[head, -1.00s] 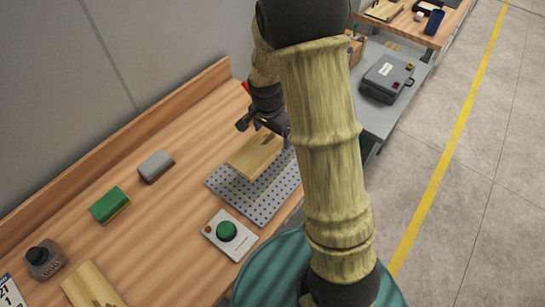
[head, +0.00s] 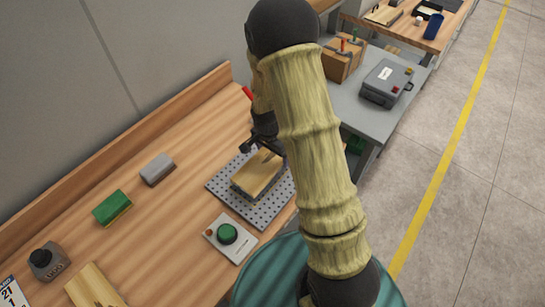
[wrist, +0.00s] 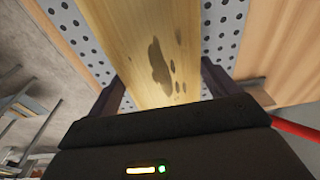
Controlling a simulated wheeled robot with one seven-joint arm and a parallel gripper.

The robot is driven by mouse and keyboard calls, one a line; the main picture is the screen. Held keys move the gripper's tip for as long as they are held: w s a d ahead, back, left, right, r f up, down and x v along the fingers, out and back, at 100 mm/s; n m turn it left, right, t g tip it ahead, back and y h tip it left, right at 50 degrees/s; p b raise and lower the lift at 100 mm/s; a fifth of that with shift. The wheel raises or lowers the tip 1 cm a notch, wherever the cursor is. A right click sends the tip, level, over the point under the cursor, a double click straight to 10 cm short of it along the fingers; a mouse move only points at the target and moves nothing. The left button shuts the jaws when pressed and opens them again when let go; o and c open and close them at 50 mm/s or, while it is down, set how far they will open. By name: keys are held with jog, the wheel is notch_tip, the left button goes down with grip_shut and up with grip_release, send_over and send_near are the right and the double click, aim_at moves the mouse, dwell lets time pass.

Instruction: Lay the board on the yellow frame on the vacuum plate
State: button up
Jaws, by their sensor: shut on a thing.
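The board (head: 256,177), light wood with dark stains, is over the grey perforated vacuum plate (head: 221,186) in the head view. My gripper (head: 266,150) is shut on the board's far end. In the wrist view the board (wrist: 140,40) runs away between the two dark fingers of my gripper (wrist: 163,88), with the vacuum plate (wrist: 82,38) showing on both sides. The board looks low over the plate and roughly lined up with it; I cannot tell if it touches. The yellow frame is mostly or wholly hidden under the board.
A control box with a green button (head: 228,234) sits in front of the plate. A green block (head: 112,207), a grey block (head: 157,169) and another wooden board (head: 94,287) lie to the left. A grey case (head: 387,82) stands on the side table.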

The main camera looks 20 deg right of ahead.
aim_at(272, 155)
jog(key=shift+f, duration=1.5)
jog(key=shift+f, duration=0.1)
jog(key=o, duration=1.1)
jog(key=shift+c, duration=0.2)
notch_tip(272, 155, up, 12)
jog(key=a+b, duration=0.1)
jog(key=shift+s, duration=0.45)
jog(key=shift+a, duration=0.1)
